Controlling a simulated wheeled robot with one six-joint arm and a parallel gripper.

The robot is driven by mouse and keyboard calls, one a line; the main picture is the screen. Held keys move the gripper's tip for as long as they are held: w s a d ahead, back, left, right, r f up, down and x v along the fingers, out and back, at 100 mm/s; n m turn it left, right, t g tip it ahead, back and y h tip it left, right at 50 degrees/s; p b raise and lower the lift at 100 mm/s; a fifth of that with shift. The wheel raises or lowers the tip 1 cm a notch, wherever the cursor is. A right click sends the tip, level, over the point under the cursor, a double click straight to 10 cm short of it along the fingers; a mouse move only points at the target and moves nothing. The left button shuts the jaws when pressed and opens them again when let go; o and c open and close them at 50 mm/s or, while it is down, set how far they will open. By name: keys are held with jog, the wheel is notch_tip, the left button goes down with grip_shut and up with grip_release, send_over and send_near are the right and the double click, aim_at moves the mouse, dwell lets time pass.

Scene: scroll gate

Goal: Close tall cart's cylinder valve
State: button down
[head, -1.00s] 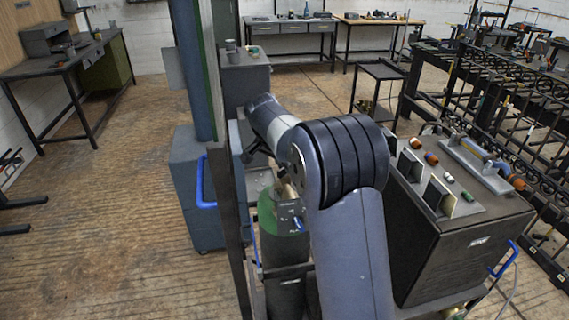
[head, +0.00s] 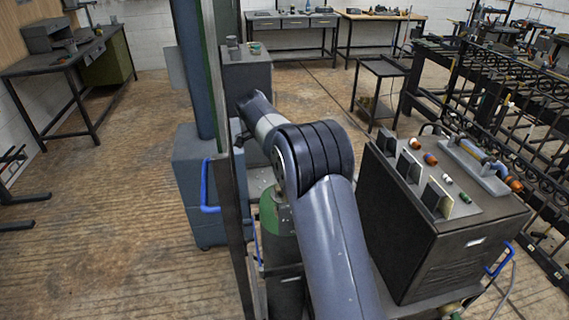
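The tall cart shows as a dark upright post (head: 236,215) with a green-topped gas cylinder (head: 277,225) standing beside it. The cylinder's body is dark below its green shoulder.
A dark welding machine (head: 430,230) with knobs and small upright plates on top stands close on the right. A blue-grey cabinet (head: 205,190) with a blue handle stands left. Ornate metal gate panels (head: 500,130) line the right side. Open floor (head: 100,200) lies left.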

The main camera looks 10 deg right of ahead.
dwell(0.3)
jog(key=c, duration=1.5)
grip_release()
jog(key=shift+o, duration=0.2)
notch_tip(320, 180, up, 10)
jog(key=shift+b, duration=0.35)
notch_tip(320, 180, down, 10)
jog(key=shift+f+p, duration=0.1)
jog(key=shift+p, duration=0.2)
